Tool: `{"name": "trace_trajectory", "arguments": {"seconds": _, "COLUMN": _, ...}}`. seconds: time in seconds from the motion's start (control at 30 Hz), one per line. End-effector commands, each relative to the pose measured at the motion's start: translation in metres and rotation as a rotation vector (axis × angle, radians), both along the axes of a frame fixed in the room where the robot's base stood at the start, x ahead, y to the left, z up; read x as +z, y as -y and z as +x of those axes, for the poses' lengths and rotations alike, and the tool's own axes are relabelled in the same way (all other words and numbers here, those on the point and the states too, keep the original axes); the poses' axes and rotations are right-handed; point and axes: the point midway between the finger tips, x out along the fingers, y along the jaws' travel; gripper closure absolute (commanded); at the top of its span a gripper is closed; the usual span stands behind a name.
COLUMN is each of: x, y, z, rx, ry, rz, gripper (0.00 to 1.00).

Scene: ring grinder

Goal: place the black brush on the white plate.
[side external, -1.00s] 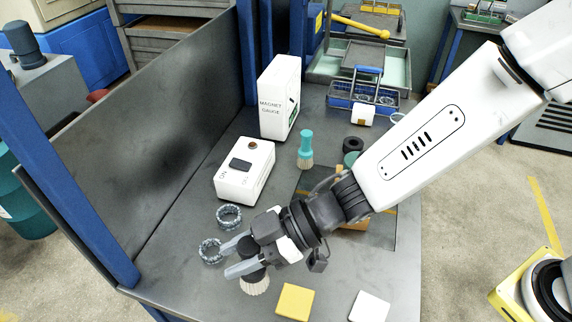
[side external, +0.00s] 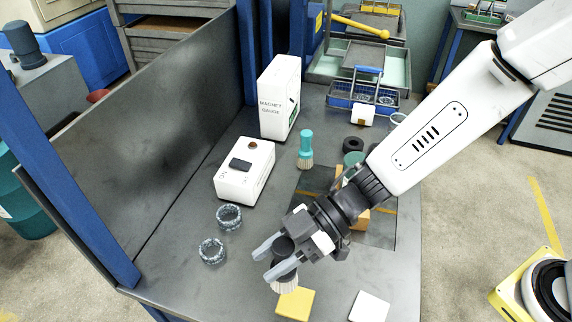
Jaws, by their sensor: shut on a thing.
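The black brush (side external: 284,249) has a dark handle and pale bristles (side external: 286,284) pointing down. My gripper (side external: 266,263) is shut on its handle, with one finger on each side. The brush is near the front of the grey table, just behind and left of the yellow plate. I cannot tell how far the bristles are above the table. The white plate (side external: 370,307) is a flat square at the front edge, to the right of the yellow one, with nothing on it.
The yellow plate (side external: 295,303) lies close to the brush. Two metal rings (side external: 212,251) (side external: 229,217) are to the left. A white box with a dark panel (side external: 244,170), a magnet gauge box (side external: 279,98) and a teal brush (side external: 305,148) stand farther back.

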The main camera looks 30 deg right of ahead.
Motion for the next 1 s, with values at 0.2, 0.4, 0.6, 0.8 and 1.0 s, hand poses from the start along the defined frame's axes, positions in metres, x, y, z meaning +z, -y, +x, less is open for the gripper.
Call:
{"name": "trace_trajectory", "arguments": {"seconds": 0.2, "x": -0.01, "y": 0.035, "z": -0.019, "rx": 0.146, "ry": -0.002, "rz": 0.0, "gripper": 1.0}}
{"name": "trace_trajectory", "arguments": {"seconds": 0.4, "x": -0.017, "y": 0.068, "z": -0.042, "rx": 0.289, "ry": -0.003, "rz": 0.0, "gripper": 1.0}}
{"name": "trace_trajectory", "arguments": {"seconds": 0.6, "x": -0.02, "y": 0.102, "z": -0.067, "rx": 0.428, "ry": -0.002, "rz": 0.0, "gripper": 1.0}}
{"name": "trace_trajectory", "arguments": {"seconds": 0.8, "x": -0.02, "y": 0.127, "z": -0.088, "rx": 0.528, "ry": 0.0, "rz": 0.0, "gripper": 1.0}}
{"name": "trace_trajectory", "arguments": {"seconds": 1.0, "x": -0.02, "y": 0.138, "z": -0.097, "rx": 0.573, "ry": 0.0, "rz": 0.001, "gripper": 1.0}}
